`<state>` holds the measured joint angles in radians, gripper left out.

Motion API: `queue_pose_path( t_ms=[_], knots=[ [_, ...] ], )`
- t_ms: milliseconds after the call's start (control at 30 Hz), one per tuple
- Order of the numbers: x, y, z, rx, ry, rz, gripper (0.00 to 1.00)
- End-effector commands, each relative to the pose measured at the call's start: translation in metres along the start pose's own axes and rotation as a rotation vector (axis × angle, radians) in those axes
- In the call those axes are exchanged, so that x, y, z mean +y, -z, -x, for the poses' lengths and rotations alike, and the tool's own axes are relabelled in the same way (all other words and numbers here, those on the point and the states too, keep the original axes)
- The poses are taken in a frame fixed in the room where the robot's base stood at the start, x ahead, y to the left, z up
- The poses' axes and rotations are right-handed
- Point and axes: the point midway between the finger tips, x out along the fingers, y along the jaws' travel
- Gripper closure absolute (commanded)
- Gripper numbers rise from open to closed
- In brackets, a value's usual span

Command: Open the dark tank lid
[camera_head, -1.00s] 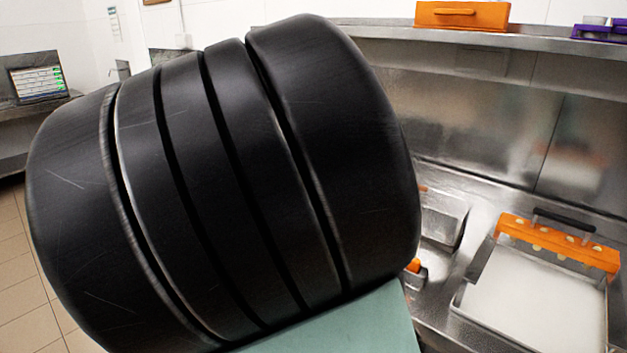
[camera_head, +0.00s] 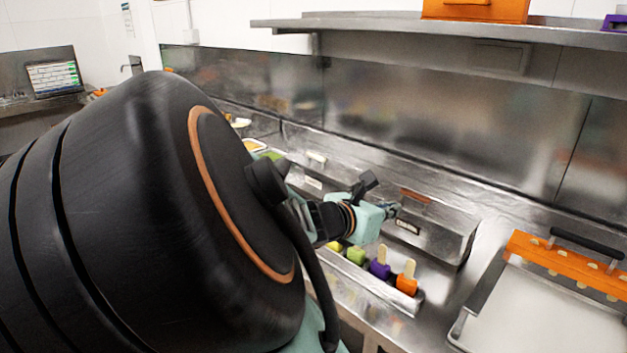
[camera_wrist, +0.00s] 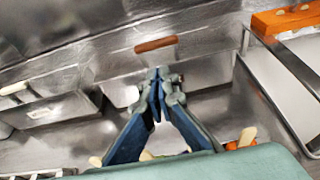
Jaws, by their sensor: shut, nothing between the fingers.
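A steel tank (camera_head: 445,240) with a small dark label on its front stands on the counter right of centre in the head view. A reddish-brown handle bar (camera_head: 416,197) lies at its top; it also shows in the wrist view (camera_wrist: 155,44), just beyond the fingertips. The lid's surface looks grey and reflective, and I cannot make out its edges. My gripper (camera_head: 394,211) is at the tank's left front, its fingertips pointing toward the handle. In the wrist view the fingertips (camera_wrist: 158,73) meet, with nothing between them. The fingers appear apart from the handle.
Several coloured popsicles, including a purple one (camera_head: 380,269) and an orange one (camera_head: 406,284), stand in a row before the tank. A white-filled tray (camera_head: 540,315) with an orange rack (camera_head: 560,262) is at right. A steel shelf (camera_head: 450,27) runs above. My arm hides the left side.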

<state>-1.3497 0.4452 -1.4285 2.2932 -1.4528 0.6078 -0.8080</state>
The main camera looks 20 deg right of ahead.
Motion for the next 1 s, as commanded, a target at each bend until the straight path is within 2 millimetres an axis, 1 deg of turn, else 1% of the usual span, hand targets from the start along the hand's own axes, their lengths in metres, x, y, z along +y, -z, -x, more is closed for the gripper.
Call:
queue_pose_path(
  t_ms=[100, 600, 800, 1000],
  knots=[
    [-0.002, 0.003, -0.013, 0.000, 0.004, -0.002, 1.00],
    [-0.002, 0.002, -0.076, -0.001, 0.004, 0.000, 1.00],
    [-0.001, 0.002, -0.091, 0.000, 0.002, 0.000, 1.00],
    [0.000, 0.001, -0.095, 0.001, 0.001, -0.001, 1.00]
  ],
)
